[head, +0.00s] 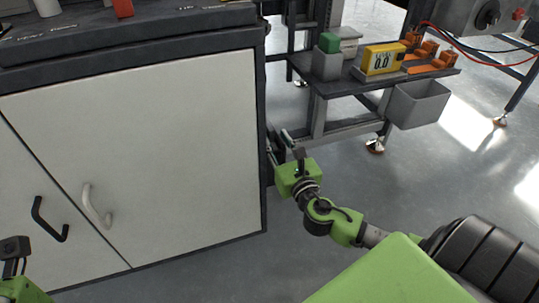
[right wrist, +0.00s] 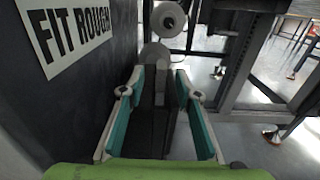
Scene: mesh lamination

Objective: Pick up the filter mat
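My right gripper (head: 290,143) is beside the dark side of the cabinet in the head view. In the right wrist view its two teal-lined fingers (right wrist: 168,82) stand apart. Dark upright slab-like shapes (right wrist: 156,110) show between and beyond the fingers. I cannot tell whether one of them is the filter mat, or whether the fingers touch them. No filter mat can be clearly made out in either view. My left gripper (head: 14,262) is only partly in view at the lower left corner of the head view, and its opening does not show clearly.
The cabinet (head: 170,150) with white doors stands close on the left. A "FIT ROUGH" label (right wrist: 68,32) is on its dark side. Pale rolls (right wrist: 168,19) lie beyond the right gripper. A metal frame with a shelf (head: 335,88) and grey bin (head: 418,104) stands right; open floor lies before it.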

